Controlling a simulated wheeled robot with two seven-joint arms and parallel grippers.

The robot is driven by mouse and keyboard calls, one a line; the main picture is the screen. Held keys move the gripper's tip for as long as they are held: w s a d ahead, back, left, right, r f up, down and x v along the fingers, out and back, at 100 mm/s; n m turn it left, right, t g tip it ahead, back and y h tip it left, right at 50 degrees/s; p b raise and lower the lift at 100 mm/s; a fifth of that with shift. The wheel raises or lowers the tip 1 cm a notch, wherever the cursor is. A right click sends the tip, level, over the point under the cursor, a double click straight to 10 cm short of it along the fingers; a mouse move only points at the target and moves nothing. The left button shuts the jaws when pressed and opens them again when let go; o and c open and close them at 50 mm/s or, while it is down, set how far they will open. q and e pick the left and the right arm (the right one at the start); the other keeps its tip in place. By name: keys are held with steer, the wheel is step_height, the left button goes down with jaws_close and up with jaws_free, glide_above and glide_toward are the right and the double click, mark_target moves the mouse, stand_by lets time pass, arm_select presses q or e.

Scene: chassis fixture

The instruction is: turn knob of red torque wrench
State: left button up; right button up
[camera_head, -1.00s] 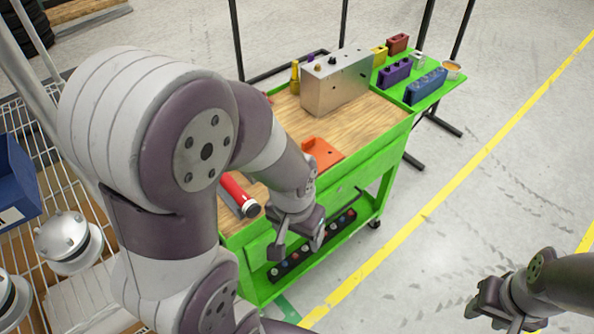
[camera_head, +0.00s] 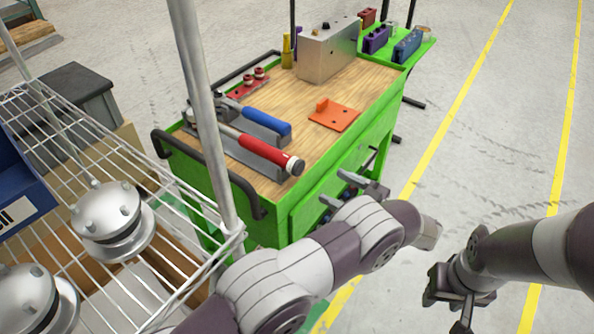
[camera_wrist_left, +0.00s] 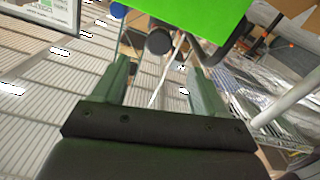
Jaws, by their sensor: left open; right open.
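The red torque wrench (camera_head: 264,152) lies in a grey holder on the wooden cart top. Its red handle points right, toward the cart's front edge, and ends in a pale and dark knob (camera_head: 295,166). My left gripper (camera_head: 330,187) is open and empty beside the cart, right of the knob and apart from it. In the left wrist view its two fingers (camera_wrist_left: 162,78) are spread with nothing held between them. Dark rounded ends (camera_wrist_left: 159,41) show beyond them; I cannot tell what they belong to. My right gripper (camera_head: 447,308) is open and empty over the floor at lower right.
A blue-handled wrench (camera_head: 266,121) lies just behind the red one. An orange plate (camera_head: 334,114) and a metal box (camera_head: 327,55) stand on the cart top (camera_head: 290,92). A wire rack (camera_head: 75,130) with a pole stands at left.

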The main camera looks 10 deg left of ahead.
mark_target(301, 169)
arm_select(q)
steer(key=p+x, duration=0.1)
steer(key=x, duration=0.9)
steer(key=shift+w+a+r, duration=0.1)
steer(key=c, duration=1.1)
